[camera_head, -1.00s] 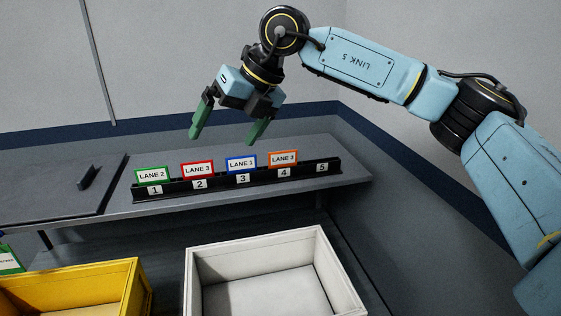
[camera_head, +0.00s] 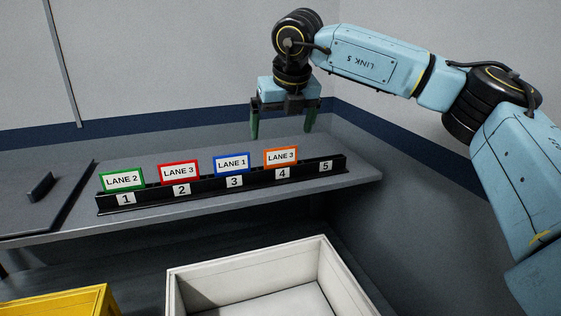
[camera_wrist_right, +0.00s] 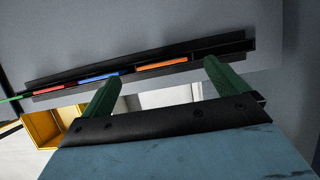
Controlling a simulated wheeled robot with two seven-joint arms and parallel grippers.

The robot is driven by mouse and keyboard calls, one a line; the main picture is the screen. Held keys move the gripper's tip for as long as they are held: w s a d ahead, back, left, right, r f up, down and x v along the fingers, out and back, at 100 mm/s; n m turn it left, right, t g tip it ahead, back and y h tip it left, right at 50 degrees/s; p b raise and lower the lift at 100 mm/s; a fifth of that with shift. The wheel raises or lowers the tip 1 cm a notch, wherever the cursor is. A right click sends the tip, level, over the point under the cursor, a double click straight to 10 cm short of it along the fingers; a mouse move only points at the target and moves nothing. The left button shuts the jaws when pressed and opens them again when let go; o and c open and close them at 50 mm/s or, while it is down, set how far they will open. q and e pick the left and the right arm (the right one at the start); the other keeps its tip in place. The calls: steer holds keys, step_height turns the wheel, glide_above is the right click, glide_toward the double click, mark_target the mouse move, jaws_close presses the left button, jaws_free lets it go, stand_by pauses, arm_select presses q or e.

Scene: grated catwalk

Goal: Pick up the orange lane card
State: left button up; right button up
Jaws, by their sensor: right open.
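My left gripper is out of view.
A green card (camera_head: 122,180), red card (camera_head: 179,172) and blue card (camera_head: 232,163) stand in slots 1 to 3; slot 5 is empty. A white bin (camera_head: 250,262) and yellow bin (camera_head: 60,305) sit in front, below the shelf. A dark panel with a handle (camera_head: 40,187) lies left.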

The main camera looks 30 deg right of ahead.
mark_target(281, 148)
steer(key=shift+w+f, duration=0.3)
steer(key=shift+f, duration=0.35)
steer(key=x, duration=0.2)
steer(key=p+x, duration=0.1)
steer(key=x, duration=0.1)
steer(key=shift+s+d+f, duration=0.1)
steer(key=shift+s+f, duration=0.2)
steer(key=shift+s, duration=0.05)
steer(key=shift+w+f, duration=0.2)
steer(key=shift+f, duration=0.25)
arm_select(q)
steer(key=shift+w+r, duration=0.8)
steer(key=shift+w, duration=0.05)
arm_select(e)
steer(key=shift+c, duration=1.1)
steer(key=c, duration=0.8)
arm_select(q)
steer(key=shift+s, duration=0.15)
arm_select(e)
steer(key=shift+c, duration=0.2)
steer(key=shift+r, duration=0.15)
